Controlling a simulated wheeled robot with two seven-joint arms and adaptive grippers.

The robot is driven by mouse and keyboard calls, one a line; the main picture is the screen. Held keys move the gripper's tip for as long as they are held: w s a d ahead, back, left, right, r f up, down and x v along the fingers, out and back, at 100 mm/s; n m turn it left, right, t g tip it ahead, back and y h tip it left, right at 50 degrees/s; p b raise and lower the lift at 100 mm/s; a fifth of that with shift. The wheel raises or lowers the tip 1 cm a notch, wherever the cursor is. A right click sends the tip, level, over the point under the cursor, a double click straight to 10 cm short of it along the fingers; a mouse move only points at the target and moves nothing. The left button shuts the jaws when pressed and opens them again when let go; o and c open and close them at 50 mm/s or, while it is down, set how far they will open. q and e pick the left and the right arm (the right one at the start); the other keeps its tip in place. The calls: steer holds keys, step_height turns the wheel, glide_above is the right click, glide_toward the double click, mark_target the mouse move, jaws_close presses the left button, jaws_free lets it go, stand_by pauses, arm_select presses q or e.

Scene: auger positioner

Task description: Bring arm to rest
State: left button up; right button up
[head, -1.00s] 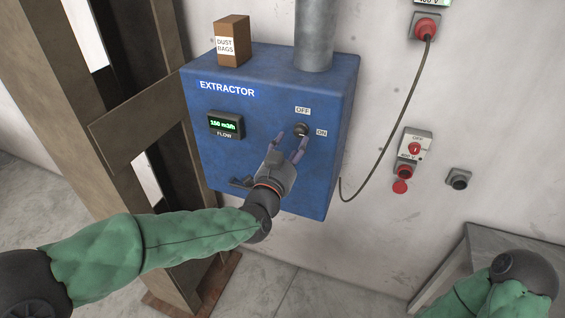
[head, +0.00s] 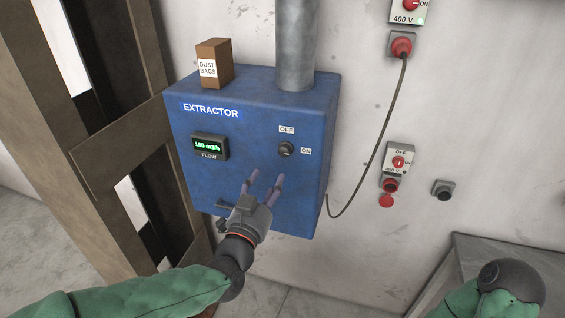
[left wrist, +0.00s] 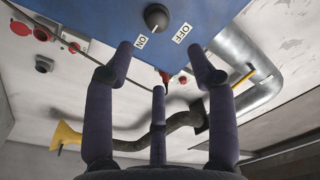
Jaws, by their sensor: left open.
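My left gripper (head: 266,180) is open and empty in front of the lower right part of the blue extractor box (head: 240,110). Its fingers point up toward the dark rotary knob (head: 286,149), with a gap between them. In the left wrist view the knob (left wrist: 156,17) is beyond the spread fingers (left wrist: 160,85), untouched. The flow display (head: 210,146) is lit green, its figures hard to read. My right arm shows at the lower right, but its gripper is out of view.
A dust bags box (head: 214,64) and a grey duct (head: 296,45) stand on the extractor. A wooden frame (head: 95,140) rises at the left. Red sockets (head: 401,46) and a hanging cable (head: 375,150) are on the right wall. A grey table (head: 480,250) is at the lower right.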

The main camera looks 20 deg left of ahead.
arm_select(q)
steer(key=d+f+n+g+h+b, duration=0.3)
steer(key=f+g, duration=0.7)
steer(key=f, duration=2.5)
steer(key=s+d+f+n+g+b, duration=0.1)
steer(key=s+f+g, duration=0.3)
steer(key=s+f, duration=0.6)
steer(key=s+d+f+n+g+b, duration=0.1)
steer(key=s+d+f+n+g, duration=0.3)
steer(key=s+f, duration=0.5)
step_height(320, 180, down, 5)
steer(key=shift+s+f+g, duration=0.2)
steer(key=shift+s+g, duration=0.1)
steer(key=shift+s, duration=0.05)
